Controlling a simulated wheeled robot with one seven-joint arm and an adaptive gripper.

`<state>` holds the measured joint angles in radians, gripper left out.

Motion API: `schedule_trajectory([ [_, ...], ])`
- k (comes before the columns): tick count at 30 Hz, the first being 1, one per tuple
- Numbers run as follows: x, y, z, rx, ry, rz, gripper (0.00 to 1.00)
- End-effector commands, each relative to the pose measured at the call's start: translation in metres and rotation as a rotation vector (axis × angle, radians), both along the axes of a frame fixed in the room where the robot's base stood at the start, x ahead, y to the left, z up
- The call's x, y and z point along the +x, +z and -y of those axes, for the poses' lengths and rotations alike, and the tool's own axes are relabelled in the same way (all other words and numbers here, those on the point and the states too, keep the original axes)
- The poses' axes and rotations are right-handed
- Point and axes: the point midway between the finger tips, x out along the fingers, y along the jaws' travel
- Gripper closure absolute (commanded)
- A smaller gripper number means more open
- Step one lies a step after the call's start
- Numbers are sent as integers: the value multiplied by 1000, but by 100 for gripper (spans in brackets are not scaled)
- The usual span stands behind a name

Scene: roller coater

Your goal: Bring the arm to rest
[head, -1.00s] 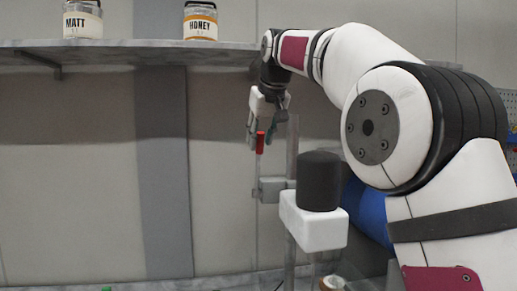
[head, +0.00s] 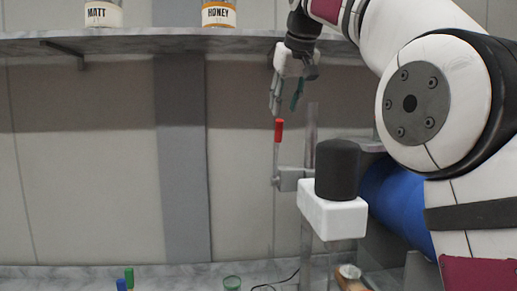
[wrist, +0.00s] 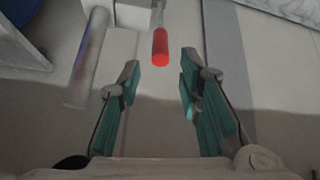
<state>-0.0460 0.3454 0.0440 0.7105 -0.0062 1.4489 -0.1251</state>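My gripper (head: 285,97) hangs fingers down from my arm, below the shelf's right end. In the wrist view its teal-padded fingers (wrist: 160,79) are spread apart with nothing between them. A red-tipped upright lever (head: 279,131) stands just below the fingertips, with a small gap in the head view. In the wrist view the red tip (wrist: 160,47) lies just beyond the fingertips, centred between them.
The lever is on a coater stand with a white block (head: 332,216) and dark cylinder (head: 337,170). A shelf (head: 150,43) holds a MATT jar (head: 103,14) and a HONEY jar (head: 219,15). Green (head: 129,277) and blue (head: 121,285) items stand on the counter (head: 185,271).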

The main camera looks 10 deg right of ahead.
Motion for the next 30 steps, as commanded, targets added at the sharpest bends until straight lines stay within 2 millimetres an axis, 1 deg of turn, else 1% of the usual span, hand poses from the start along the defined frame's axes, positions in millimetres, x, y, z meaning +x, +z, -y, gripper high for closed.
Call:
schedule_trajectory([
  [2,-4,0,1,0,-2,0,68],
  [5,-18,-1,3,1,-10,-8,68],
  [8,-42,-9,7,0,-23,-19,68],
  [11,-72,-21,11,3,-39,-33,68],
  [14,-103,-38,16,6,-57,-44,68],
  [15,-116,-46,18,7,-64,-50,68],
  [17,-136,-60,21,9,-75,-58,68],
  [20,-170,-86,26,14,-93,-70,68],
  [21,-184,-97,28,16,-101,-76,68],
  [23,-205,-116,31,19,-111,-84,68],
  [24,-220,-129,32,22,-118,-90,68],
  [26,-241,-151,35,25,-129,-98,68],
  [27,-256,-166,37,28,-137,-102,68],
  [29,-277,-189,39,32,-147,-111,68],
  [30,-291,-205,40,35,-155,-117,68],
])
